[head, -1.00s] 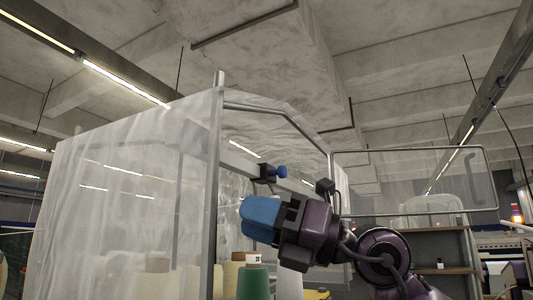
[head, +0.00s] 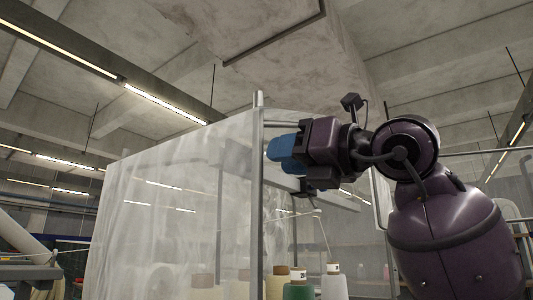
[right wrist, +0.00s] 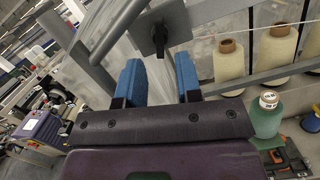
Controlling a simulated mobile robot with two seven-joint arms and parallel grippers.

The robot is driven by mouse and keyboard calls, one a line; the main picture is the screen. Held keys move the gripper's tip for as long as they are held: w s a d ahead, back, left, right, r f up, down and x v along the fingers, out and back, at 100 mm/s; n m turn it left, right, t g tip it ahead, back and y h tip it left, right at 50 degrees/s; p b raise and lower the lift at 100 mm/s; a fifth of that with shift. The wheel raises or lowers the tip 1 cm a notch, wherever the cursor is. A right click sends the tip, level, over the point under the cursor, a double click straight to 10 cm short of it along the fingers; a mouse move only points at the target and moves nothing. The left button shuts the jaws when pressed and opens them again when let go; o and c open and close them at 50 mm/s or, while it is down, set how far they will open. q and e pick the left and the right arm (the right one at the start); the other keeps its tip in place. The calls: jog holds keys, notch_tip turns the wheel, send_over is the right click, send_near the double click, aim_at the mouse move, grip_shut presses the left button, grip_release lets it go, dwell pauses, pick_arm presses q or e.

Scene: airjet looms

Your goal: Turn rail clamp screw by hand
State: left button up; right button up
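My right gripper (head: 280,150) is raised beside the clear-sheeted enclosure, its blue fingers pointing left in the head view. In the right wrist view, the right gripper (right wrist: 158,64) has its two blue fingers apart with an empty gap between them. A dark clamp block with a black screw or handle (right wrist: 159,40) is just beyond the fingertips, roughly in line with the gap. No contact with it shows. In the head view now, the clamp cannot be made out clearly near my gripper and arm. My left gripper is not in view.
A metal post (head: 257,200) and clear sheeting (head: 170,205) stand left of my right gripper. Cream yarn cones (right wrist: 277,46) and a green cone (right wrist: 265,116) are on the right in the wrist view. Grey frame bars (right wrist: 85,65) run along the left.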

jog(key=p+x, duration=0.1)
jog(key=x, duration=0.3)
jog(key=shift+w+a+r, duration=0.1)
jog(key=shift+w+a, duration=0.05)
jog(key=shift+a, duration=0.1)
jog(key=shift+a, duration=0.1)
grip_shut()
dwell(0.4)
